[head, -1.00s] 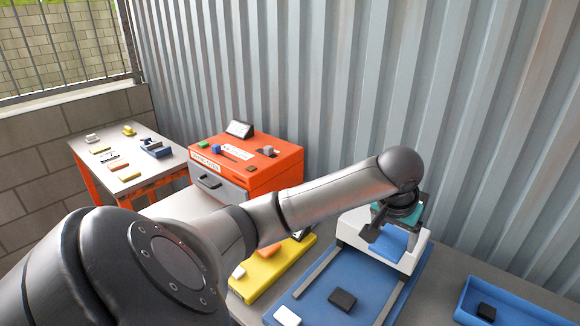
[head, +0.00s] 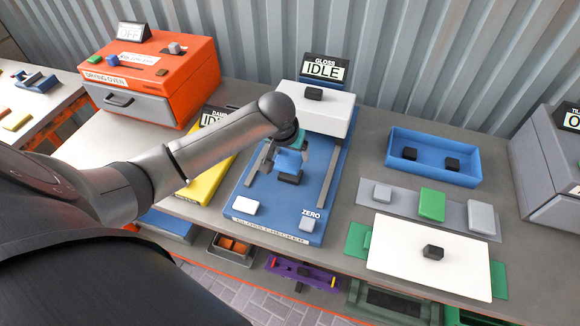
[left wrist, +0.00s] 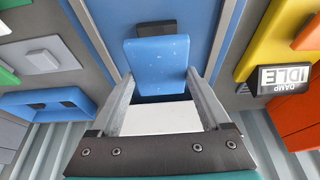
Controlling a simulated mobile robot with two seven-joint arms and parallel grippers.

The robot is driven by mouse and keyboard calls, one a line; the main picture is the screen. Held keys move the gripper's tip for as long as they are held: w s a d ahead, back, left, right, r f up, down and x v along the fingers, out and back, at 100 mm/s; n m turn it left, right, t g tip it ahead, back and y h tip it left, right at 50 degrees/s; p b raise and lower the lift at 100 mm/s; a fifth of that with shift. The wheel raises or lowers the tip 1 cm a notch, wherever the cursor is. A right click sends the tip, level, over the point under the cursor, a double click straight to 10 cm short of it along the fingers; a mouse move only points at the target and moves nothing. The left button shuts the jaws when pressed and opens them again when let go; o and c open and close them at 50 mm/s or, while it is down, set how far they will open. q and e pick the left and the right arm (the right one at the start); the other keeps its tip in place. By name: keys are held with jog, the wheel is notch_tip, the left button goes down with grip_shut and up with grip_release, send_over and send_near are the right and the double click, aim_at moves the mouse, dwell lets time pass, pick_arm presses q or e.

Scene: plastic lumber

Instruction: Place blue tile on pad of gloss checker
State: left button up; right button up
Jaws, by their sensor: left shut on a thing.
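My left gripper (head: 290,158) is shut on the blue tile (head: 288,162) above the gloss checker (head: 255,210). In the left wrist view the speckled blue tile (left wrist: 157,62) sits between the two fingers of the left gripper (left wrist: 160,85). The dark pad (head: 290,177) lies between the checker's two grey rails, just under and in front of the tile. The pad also shows past the tile in the left wrist view (left wrist: 157,27). I cannot tell whether the tile touches the pad. The gloss display (head: 323,70) reads IDLE. My right gripper is not in view.
The checker's white housing (head: 330,115) stands just behind the gripper. A white tile (head: 245,206) and a grey ZERO button (head: 306,224) are at its front. The yellow damp station (head: 205,180) is at left; a blue tray (head: 465,165) and white board (head: 430,258) are at right.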

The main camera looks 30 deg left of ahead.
aim_at(290, 166)
pick_arm(q)
notch_tip(290, 166, down, 6)
jog(key=shift+r+b, duration=0.15)
jog(key=shift+b, duration=0.35)
jog(key=o, duration=1.2)
jog(key=shift+o, duration=0.2)
jog(key=p+v, duration=0.2)
jog(key=v, duration=0.9)
jog(key=shift+p, duration=0.35)
jog(key=shift+s+r, duration=0.3)
jog(key=shift+r, duration=0.2)
